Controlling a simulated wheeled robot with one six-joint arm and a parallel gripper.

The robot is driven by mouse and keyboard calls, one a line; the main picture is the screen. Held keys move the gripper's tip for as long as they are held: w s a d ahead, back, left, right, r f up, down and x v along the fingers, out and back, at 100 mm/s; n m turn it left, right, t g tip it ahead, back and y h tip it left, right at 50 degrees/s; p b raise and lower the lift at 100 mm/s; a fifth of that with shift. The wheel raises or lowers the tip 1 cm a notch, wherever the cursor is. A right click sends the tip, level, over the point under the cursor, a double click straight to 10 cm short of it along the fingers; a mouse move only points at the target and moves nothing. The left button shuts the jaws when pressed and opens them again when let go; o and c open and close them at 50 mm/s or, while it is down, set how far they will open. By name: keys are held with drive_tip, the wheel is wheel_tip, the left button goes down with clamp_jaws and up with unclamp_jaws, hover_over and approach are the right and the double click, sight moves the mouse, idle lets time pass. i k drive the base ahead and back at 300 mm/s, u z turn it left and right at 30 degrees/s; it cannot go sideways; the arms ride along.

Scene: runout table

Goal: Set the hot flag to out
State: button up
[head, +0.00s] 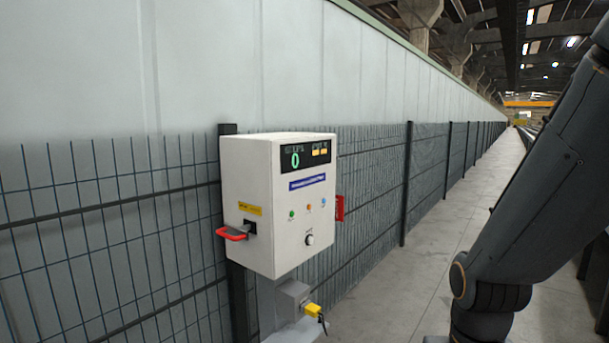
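A white control box (278,200) is mounted on a dark post at the fence in the head view. A red loop-shaped piece (232,233) sticks out from its left side, by a dark slot under a yellow label (250,208). Another red piece (340,208) shows at its right edge, partly hidden behind the box. I cannot tell which of these, if either, is the hot flag, as no such wording is legible. My gripper is not in view; only dark links of my arm show at the right, apart from the box.
The box front has a display (306,155) reading a green 0, a blue label (307,182), small coloured lights and a round knob (309,239). A grey bracket with a yellow plug (313,310) sits below. Mesh fence (380,180) runs along the wall. The walkway (470,205) is clear.

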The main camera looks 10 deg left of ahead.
sight(340, 207)
drive_tip(key=u, duration=0.6)
drive_tip(key=i, duration=0.6)
drive_tip(key=u, duration=0.6)
